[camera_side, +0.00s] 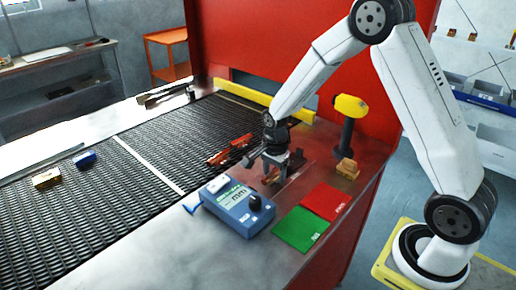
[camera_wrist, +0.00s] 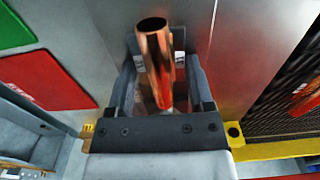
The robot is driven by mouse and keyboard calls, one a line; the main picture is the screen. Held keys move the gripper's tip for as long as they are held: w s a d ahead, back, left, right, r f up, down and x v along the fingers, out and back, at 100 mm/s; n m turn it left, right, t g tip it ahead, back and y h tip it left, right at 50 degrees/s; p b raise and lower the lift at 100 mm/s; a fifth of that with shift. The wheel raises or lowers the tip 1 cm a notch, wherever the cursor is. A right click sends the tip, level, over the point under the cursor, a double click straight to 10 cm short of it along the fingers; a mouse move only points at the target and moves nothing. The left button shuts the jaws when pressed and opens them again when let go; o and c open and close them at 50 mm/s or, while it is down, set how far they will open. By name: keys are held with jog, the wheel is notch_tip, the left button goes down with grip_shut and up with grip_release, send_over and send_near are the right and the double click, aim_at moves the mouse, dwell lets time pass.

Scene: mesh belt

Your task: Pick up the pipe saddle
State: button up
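A shiny copper piece, curved like a short tube or half-tube, is the likely pipe saddle (camera_wrist: 157,62). In the wrist view it lies between the two grey fingers of my gripper (camera_wrist: 158,72). The fingers are apart, with a gap visible at least on its right side, so they look open around it. In the side view my gripper (camera_side: 276,168) points down, low over the metal ledge beside the belt. A small copper-brown bit of the saddle (camera_side: 270,178) shows by the fingers; the rest is hidden there.
A blue meter (camera_side: 238,207) stands left of my gripper. Green (camera_side: 300,229) and red (camera_side: 325,201) mats lie in front. A yellow-black handheld tool (camera_side: 347,118) and brown block (camera_side: 347,169) are right. A red tool (camera_side: 228,152) lies at the edge of the mesh belt (camera_side: 110,185).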

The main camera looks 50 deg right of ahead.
aim_at(274, 171)
grip_shut()
jog(key=shift+r, duration=0.1)
jog(key=shift+r, duration=0.4)
notch_tip(274, 171, up, 3)
jog(key=shift+f, duration=0.15)
jog(key=s+a+r, duration=0.1)
jog(key=s+r, duration=0.8)
jog(key=s, duration=0.5)
jog(key=shift+a+r, duration=0.3)
